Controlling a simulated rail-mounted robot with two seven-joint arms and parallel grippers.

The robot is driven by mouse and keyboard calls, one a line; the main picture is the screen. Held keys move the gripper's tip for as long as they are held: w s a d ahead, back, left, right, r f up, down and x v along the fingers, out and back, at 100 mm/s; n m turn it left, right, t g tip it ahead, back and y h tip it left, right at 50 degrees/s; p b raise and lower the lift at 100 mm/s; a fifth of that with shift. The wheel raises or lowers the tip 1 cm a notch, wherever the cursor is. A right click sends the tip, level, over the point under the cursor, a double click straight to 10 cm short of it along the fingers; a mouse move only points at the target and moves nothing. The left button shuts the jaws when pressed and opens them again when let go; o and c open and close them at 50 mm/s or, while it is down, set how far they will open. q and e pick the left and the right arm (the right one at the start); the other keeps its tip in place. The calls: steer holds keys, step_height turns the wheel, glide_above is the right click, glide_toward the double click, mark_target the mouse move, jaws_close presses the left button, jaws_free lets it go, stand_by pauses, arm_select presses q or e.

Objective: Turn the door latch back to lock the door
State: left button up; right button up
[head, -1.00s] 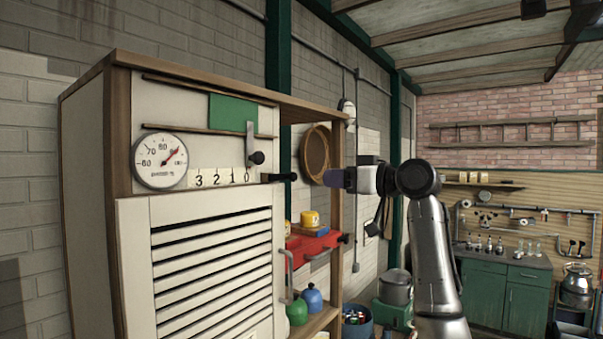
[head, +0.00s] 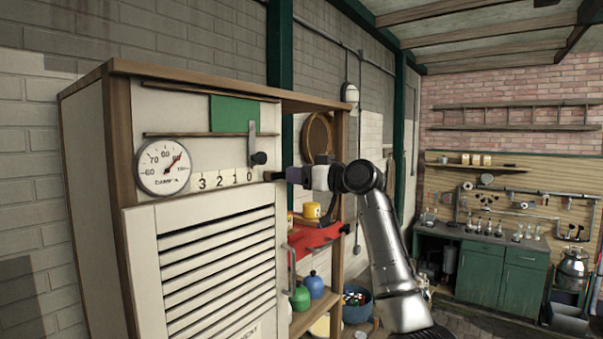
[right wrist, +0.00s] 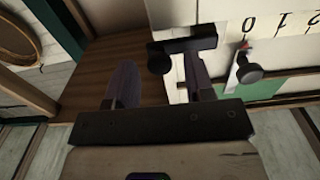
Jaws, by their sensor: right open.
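The dark door latch (head: 273,176) sits at the upper right edge of the white slatted door (head: 150,250), beside the number strip. In the right wrist view the latch (right wrist: 188,45) is a black bar with a round end, lying across in front of my fingertips. My right gripper (head: 292,175) is open, its fingers pointing left at the latch. In the right wrist view the two fingers of the gripper (right wrist: 160,80) are apart, with nothing clearly held between them. Whether a finger touches the latch cannot be told. My left gripper is out of view.
A grey lever with a black knob (head: 259,158) is close above the latch, near the green panel (head: 231,113). A dial gauge (head: 163,165) is further left. Below my right gripper, the open shelf holds a red object (head: 312,238), a yellow container (head: 312,210) and jugs.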

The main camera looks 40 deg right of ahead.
steer(key=shift+c, duration=0.3)
steer(key=c, duration=0.8)
steer(key=shift+c, duration=0.2)
